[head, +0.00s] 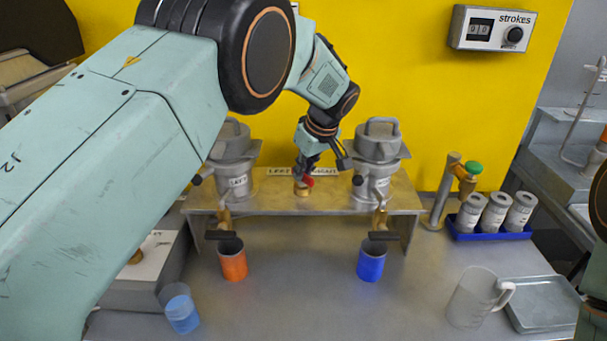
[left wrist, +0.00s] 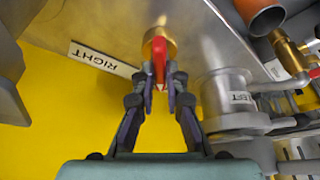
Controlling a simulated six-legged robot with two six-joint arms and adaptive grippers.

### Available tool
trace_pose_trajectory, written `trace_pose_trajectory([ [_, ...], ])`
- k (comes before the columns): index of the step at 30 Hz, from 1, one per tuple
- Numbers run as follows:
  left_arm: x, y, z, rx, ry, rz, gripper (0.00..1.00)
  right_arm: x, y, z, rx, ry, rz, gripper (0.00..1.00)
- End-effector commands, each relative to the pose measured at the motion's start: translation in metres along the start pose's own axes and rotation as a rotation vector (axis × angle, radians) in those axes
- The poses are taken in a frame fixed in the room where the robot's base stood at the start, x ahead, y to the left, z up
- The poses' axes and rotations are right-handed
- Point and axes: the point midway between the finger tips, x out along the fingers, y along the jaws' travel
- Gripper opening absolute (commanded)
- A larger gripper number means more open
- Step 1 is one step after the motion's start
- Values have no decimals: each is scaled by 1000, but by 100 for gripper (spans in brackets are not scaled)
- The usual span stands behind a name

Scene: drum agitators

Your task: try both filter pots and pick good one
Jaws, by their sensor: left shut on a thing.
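The left filter pot (head: 232,170), a lidded grey metal pot labelled LEFT, and the right filter pot (head: 377,160) stand at either end of a metal bench (head: 335,202). Between them is a brass valve (head: 302,190) with a red lever (head: 308,181). My left gripper (head: 306,172) reaches down to this lever. In the left wrist view my left gripper (left wrist: 159,85) is shut on the red lever (left wrist: 159,62), with the brass body (left wrist: 152,42) just beyond. An orange cup (head: 233,264) and a blue cup (head: 371,264) stand under the pots' spouts. My right gripper is out of view.
A strokes counter (head: 492,28) hangs on the yellow wall. At right are a tap with a green knob (head: 474,168), several grey canisters in a blue tray (head: 490,237), a clear jug (head: 470,300) and a metal tray (head: 545,308). A beaker of blue liquid (head: 181,312) stands front left.

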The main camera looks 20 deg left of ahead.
Motion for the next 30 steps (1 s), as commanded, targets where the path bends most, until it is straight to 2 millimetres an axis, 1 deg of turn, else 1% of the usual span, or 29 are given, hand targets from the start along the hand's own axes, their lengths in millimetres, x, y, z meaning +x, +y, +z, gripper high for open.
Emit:
trace_pose_trajectory([
  [2, -3, 3, -3, -35, 6, -3, 0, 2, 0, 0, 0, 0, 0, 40],
  [9, -4, 3, -3, -98, 5, -30, 0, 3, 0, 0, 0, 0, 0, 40],
  [25, -4, 4, -3, -116, 5, -36, 0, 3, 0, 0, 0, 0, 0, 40],
  [26, -4, 4, -3, -116, 6, -36, 15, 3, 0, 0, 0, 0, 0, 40],
  [30, -3, 3, -2, -114, 4, -38, 26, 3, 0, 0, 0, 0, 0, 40],
])
